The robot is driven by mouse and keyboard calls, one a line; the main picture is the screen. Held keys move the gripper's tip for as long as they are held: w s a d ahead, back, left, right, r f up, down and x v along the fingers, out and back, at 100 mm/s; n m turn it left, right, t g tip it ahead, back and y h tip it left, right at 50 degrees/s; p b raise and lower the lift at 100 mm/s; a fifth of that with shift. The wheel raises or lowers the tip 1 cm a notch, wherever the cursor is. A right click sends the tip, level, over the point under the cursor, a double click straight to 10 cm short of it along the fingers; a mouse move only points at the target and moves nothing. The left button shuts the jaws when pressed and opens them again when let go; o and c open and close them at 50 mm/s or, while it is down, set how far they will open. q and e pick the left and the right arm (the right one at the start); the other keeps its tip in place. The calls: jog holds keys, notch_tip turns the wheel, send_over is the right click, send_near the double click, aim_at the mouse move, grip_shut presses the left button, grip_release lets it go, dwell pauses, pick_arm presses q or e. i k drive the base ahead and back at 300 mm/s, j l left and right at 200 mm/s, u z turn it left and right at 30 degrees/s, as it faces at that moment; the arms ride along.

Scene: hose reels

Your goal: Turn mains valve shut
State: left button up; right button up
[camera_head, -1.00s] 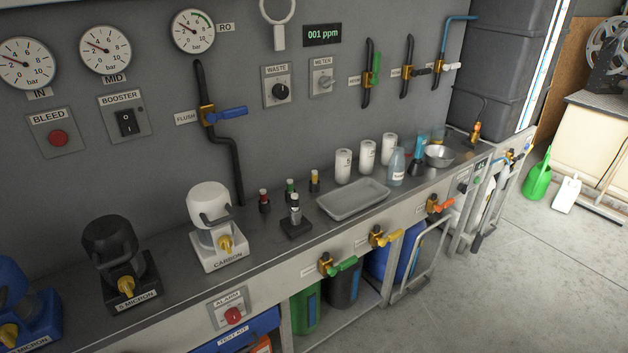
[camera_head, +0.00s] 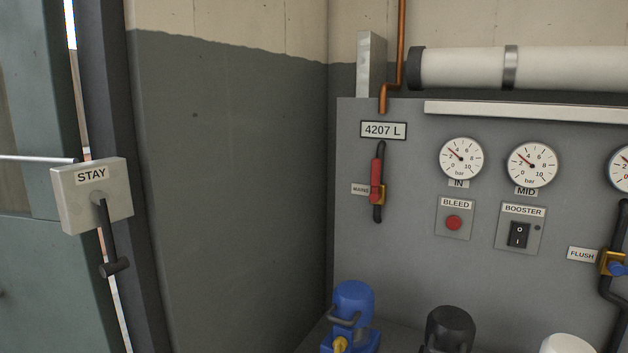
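The mains valve (camera_head: 376,181) is on the left part of the grey panel, beside a small MAINS label (camera_head: 360,189). Its red handle stands upright, in line with the dark vertical pipe (camera_head: 380,150). A counter plate reading 4207 L (camera_head: 383,130) is above it. Neither of my grippers shows in the head view.
To the right are the IN gauge (camera_head: 461,158), MID gauge (camera_head: 532,164), BLEED button (camera_head: 454,222), BOOSTER switch (camera_head: 519,235) and blue-handled FLUSH valve (camera_head: 615,268). Below stand a blue filter housing (camera_head: 353,305) and a black one (camera_head: 450,328). A STAY box (camera_head: 92,195) with a lever is at left.

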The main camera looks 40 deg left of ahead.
aim_at(374, 198)
jog(key=u, duration=1.05)
